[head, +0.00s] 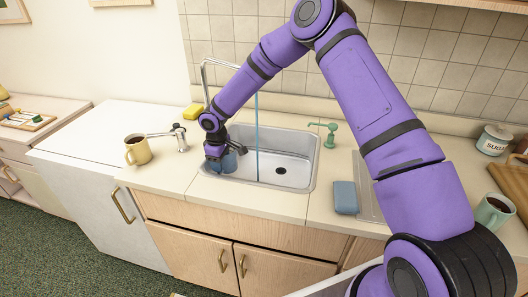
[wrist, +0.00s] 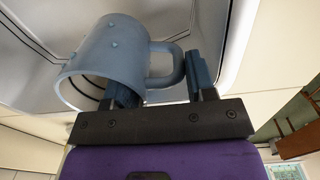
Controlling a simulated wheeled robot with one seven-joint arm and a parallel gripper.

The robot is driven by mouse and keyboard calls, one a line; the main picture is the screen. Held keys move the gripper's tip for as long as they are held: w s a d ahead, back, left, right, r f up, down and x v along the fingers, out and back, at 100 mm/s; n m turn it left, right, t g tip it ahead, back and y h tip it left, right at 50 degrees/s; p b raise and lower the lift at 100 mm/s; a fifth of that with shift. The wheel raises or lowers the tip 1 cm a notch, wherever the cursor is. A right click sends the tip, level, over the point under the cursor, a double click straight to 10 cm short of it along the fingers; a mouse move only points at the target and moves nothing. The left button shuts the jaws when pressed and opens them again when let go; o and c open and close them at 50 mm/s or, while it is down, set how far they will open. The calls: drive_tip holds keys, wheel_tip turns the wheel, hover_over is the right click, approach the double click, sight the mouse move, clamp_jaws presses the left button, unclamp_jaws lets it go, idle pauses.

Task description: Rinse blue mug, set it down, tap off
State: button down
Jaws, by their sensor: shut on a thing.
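The blue mug (head: 230,163) is in the left part of the sink (head: 300,180). My gripper (head: 214,160) is shut on its handle, as the wrist view shows with a finger on each side. The chrome tap (head: 204,75) arches behind my arm, and a blue stream of water (head: 257,135) falls into the basin. The mug is just left of the stream and apart from it. A chrome lever (head: 181,137) stands on the counter left of the sink.
A yellow mug (head: 138,151) with dark liquid stands left of the lever. A yellow sponge (head: 193,111) lies behind it. The white counter at the left (head: 95,130) is bare.

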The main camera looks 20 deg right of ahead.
drive_tip(key=shift+r, duration=2.5)
